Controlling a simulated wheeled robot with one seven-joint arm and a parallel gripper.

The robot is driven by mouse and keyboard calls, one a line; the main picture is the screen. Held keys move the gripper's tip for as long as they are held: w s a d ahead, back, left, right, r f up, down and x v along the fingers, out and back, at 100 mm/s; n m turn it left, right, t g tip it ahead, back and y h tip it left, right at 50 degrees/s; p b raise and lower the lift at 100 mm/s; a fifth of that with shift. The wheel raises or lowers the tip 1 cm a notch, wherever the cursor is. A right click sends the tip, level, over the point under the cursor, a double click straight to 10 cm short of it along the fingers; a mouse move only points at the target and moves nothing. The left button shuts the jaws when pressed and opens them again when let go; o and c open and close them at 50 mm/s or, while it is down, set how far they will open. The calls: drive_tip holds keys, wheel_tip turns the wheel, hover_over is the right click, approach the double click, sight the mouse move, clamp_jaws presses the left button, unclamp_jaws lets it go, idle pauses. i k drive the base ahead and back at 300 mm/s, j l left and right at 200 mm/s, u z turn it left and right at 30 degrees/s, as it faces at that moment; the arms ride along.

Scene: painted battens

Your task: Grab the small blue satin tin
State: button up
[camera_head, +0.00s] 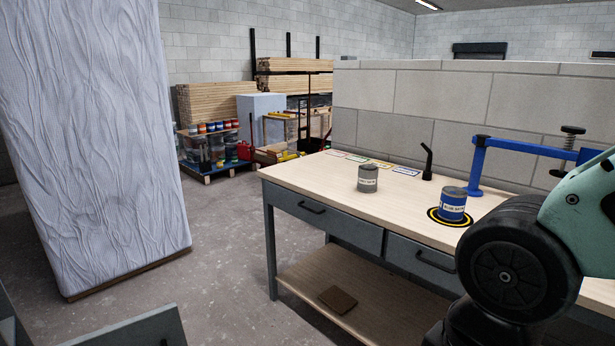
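A small blue tin (453,204) with a white label stands upright on a black and yellow round mark (433,214) on the workbench top (330,178). The label reads something like "BLUE SATIN", though it is small. A grey tin (367,179) with a white label stands upright to its left, apart from it. My arm's dark round joint and pale green link fill the lower right, close in front of the bench. My gripper is not in the picture, so its state is hidden.
A blue clamp (478,165) stands behind the blue tin. A low block wall (440,110) closes the rear. A wrapped slab (90,140) stands left. Floor between is clear.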

sight(452, 199)
drive_tip(key=u, duration=1.65)
drive_tip(key=z, duration=2.15)
drive_tip(key=i+j, duration=0.2)
drive_tip(key=i, duration=0.25)
drive_tip(key=i+j+u, duration=0.1)
drive_tip(key=i, duration=0.4)
drive_tip(key=i+j, duration=0.3)
drive_tip(key=i, duration=0.15)
drive_tip(key=u, duration=0.05)
